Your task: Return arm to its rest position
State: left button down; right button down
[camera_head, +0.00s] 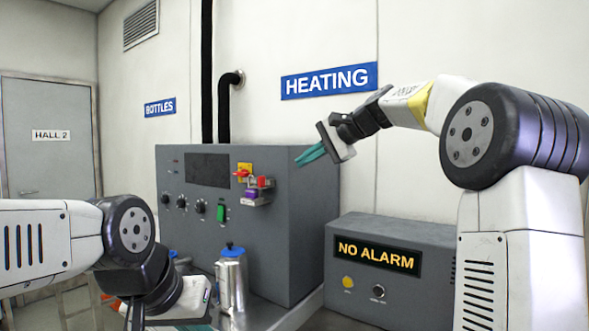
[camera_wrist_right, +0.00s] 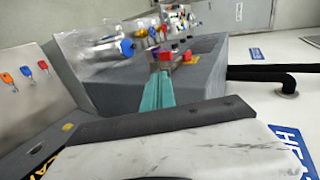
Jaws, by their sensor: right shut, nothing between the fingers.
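My right arm reaches in from the right in the head view. Its gripper (camera_head: 311,155) is shut and empty, in the air in front of the upper right of the grey control cabinet (camera_head: 270,190). In the right wrist view its teal fingers (camera_wrist_right: 158,90) lie together, with the cabinet behind them. My left arm comes in from the left, low down. The teal tip of its gripper (camera_head: 195,327) shows at the bottom edge, mostly cut off, so its opening cannot be judged.
The cabinet front carries black knobs, a green switch (camera_head: 221,212) and a small holder with red and purple parts (camera_head: 258,190). A metal canister with a blue lid (camera_head: 232,280) stands before it. A grey NO ALARM box (camera_head: 385,290) stands below my right forearm.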

jog(key=s+d+f+n+h, duration=0.2)
jog(key=s+d+f, duration=0.1)
jog(key=s+f, duration=0.5)
jog(key=s+d+f+n+h, duration=0.3)
jog(key=s+f, duration=0.5)
jog(key=s, duration=0.6)
jog(key=s+d+f+n+h, duration=0.2)
jog(key=s+d+f, duration=0.2)
jog(key=s+f, duration=0.5)
jog(key=shift+s+d+n+g+h, duration=0.3)
jog(key=shift+s+n+g, duration=0.1)
jog(key=shift+s, duration=0.75)
